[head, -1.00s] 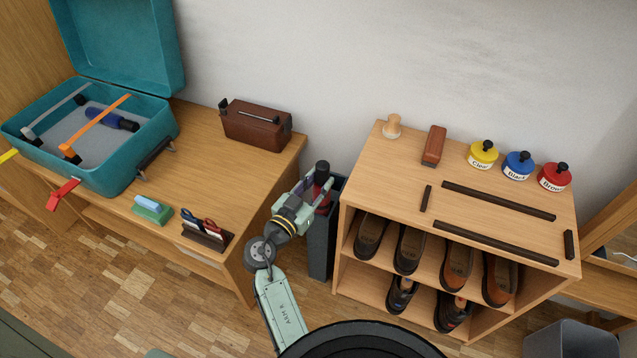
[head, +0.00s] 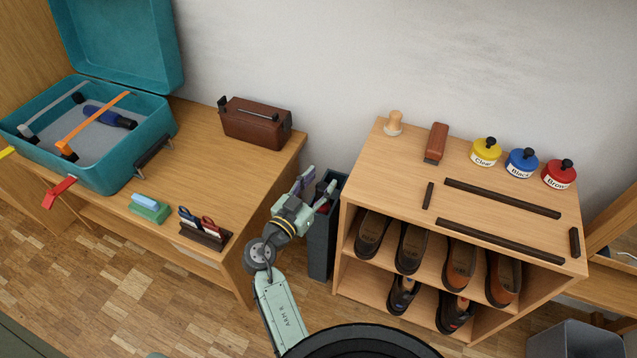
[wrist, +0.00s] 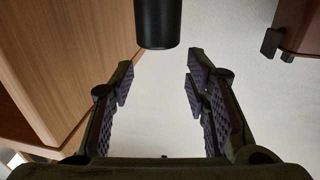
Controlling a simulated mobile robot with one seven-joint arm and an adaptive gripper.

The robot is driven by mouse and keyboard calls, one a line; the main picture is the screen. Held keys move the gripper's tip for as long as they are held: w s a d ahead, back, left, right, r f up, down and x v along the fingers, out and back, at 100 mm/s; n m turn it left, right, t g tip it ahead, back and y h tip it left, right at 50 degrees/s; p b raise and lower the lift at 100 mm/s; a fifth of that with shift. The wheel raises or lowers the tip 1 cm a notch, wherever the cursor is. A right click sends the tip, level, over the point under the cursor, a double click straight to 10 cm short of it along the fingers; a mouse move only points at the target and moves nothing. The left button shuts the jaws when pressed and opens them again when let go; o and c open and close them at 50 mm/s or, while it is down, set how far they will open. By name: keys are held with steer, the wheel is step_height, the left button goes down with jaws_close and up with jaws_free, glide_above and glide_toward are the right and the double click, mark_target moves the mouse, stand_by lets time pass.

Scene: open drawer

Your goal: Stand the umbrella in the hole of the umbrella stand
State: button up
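The umbrella stand (head: 321,248) is a tall dark grey box on the floor between the desk and the shoe rack. The umbrella's black handle (wrist: 157,22) shows in the wrist view, its flat end just beyond my fingertips and apart from them. In the head view, a dark red bit of the umbrella (head: 322,209) shows at the stand's mouth, mostly hidden by my gripper. My gripper (head: 319,184) is open and empty above the stand. The wrist view shows clear space between its fingers (wrist: 157,88). The umbrella's lower part is hidden.
The desk (head: 272,170) at left holds an open teal suitcase (head: 150,135), a brown box (head: 255,125) and a pen holder (head: 205,236). The shoe rack (head: 400,165) at right holds shoes, polish tins and dark strips. Both stand close to the umbrella stand.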

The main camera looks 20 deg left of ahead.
steer(key=shift+o, duration=0.6)
steer(key=shift+f, duration=0.1)
steer(key=shift+s, duration=0.1)
steer(key=s+a, duration=0.2)
steer(key=s, duration=0.9)
steer(key=shift+s+a, duration=0.15)
steer(key=shift+s, duration=0.15)
